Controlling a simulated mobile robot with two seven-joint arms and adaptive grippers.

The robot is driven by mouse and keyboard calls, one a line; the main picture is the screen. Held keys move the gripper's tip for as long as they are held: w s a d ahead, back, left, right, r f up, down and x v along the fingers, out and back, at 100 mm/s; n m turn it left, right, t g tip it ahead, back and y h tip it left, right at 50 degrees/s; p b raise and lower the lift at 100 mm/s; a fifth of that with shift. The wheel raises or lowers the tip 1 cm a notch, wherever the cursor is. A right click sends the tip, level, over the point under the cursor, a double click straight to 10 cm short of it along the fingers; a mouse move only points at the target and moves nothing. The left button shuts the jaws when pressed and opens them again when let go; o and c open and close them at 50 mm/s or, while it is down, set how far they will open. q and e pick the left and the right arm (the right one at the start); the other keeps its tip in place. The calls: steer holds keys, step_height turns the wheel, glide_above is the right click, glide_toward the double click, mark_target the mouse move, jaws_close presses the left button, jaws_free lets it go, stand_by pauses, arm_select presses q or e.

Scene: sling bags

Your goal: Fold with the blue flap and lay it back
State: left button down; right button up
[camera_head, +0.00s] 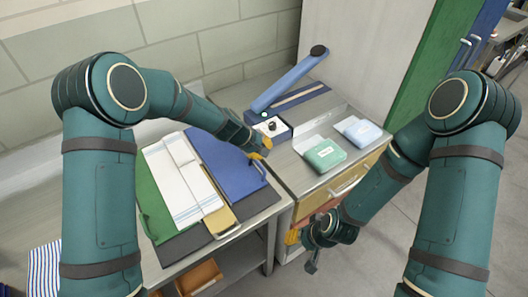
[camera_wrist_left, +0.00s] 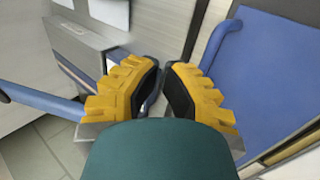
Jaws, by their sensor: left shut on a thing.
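The folding board lies on the table, with a blue flap (camera_head: 228,165) at its right, a green flap (camera_head: 152,205) at its left and a yellow flap (camera_head: 219,222) at its front. The blue flap lies spread out flat; its blue surface also shows in the left wrist view (camera_wrist_left: 275,75). A white striped towel (camera_head: 180,185) lies over the middle of the board. My left gripper (camera_head: 257,155) is at the blue flap's right edge, shut on its loop handle (camera_wrist_left: 218,45). My right gripper (camera_head: 293,237) hangs in front of the drawer cabinet; its jaw gap is unclear.
A device with a raised blue arm (camera_head: 290,82) and a small open box (camera_head: 277,135) stand behind the board on the right. A green packet (camera_head: 325,154) and a pale blue packet (camera_head: 358,131) lie on the cabinet top. A striped cloth (camera_head: 44,270) lies at the lower left.

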arm_select(q)
step_height(320, 180, up, 10)
steer(key=w+d, duration=0.1)
steer(key=shift+w+p, duration=0.15)
steer(key=shift+p, duration=0.2)
steer(key=shift+d, duration=0.15)
